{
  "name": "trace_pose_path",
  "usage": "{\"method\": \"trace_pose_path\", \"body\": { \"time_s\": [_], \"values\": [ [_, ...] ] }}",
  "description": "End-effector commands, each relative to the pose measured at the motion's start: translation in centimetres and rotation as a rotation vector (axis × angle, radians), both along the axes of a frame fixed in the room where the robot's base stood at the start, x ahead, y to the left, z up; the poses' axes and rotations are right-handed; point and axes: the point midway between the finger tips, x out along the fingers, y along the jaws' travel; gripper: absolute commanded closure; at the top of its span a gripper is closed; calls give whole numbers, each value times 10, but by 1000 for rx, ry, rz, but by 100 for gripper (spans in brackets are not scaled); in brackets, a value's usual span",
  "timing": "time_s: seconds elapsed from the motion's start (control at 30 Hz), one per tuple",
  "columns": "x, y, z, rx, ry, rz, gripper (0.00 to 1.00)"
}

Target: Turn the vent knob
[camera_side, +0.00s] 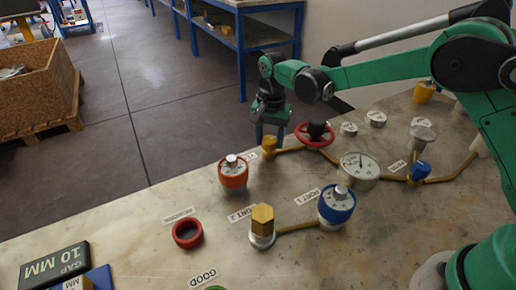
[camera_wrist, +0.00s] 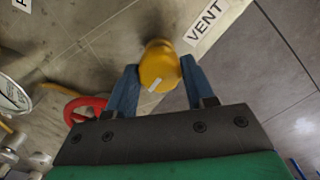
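The vent knob (camera_wrist: 158,68) is a small yellow-gold knob with a pale mark on its top, seen beside the VENT label (camera_wrist: 206,22) in the wrist view. In the side view the knob (camera_side: 268,146) stands at the near end of a brass pipe. My gripper (camera_side: 269,142) points down over it. In the wrist view my gripper's (camera_wrist: 160,65) two blue fingers are spread, one on each side of the knob. Any gap between fingers and knob is very small, and I cannot tell whether they touch.
A red handwheel (camera_side: 315,134) is close to the right of my gripper. A pressure gauge (camera_side: 360,167), an orange-collared fitting (camera_side: 233,176) and a blue-collared one (camera_side: 337,206) stand nearby. A red ring (camera_side: 187,233) lies at the front. The bench's far edge is just behind the knob.

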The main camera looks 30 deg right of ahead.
Motion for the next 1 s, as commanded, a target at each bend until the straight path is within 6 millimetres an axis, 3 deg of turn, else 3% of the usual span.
{"method": "trace_pose_path", "body": {
  "time_s": [0.03, 0.1, 0.43, 0.8, 1.0],
  "values": [
    [0, 0, 0, 0, 0, 0, 37],
    [0, 0, 0, 0, 0, 0, 22],
    [0, 0, 3, 0, 0, 1, 22],
    [0, 0, 52, 0, 0, 0, 22],
    [0, 0, 56, 0, 0, 0, 22]
  ]
}}
